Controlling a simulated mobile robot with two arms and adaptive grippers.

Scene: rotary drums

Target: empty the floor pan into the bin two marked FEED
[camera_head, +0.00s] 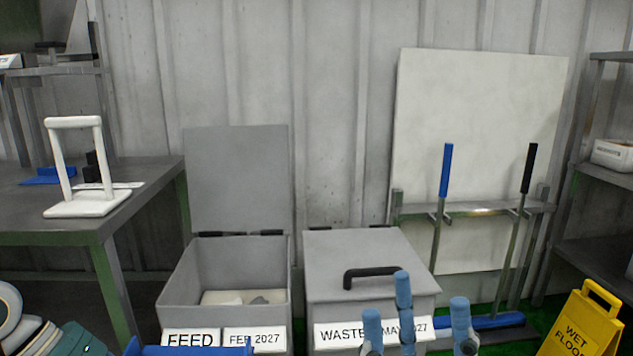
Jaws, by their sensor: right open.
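The bin marked FEED (226,262) stands against the wall with its grey lid (237,180) raised. A few pale and grey pieces (240,298) lie inside it. A blue edge, which looks like the floor pan (185,350), shows at the bottom of the view in front of this bin. The rest of it is cut off, so its contents and what holds it are hidden. My right gripper (412,302) is open and empty, its blue fingers spread in front of the WASTE bin (365,262).
The WASTE bin's lid is shut, with a black handle (373,273). A table (95,220) with a white stand (88,195) is at left. Long-handled tools (440,200) hang on a rack (478,210) at right. A yellow wet-floor sign (580,325) stands lower right.

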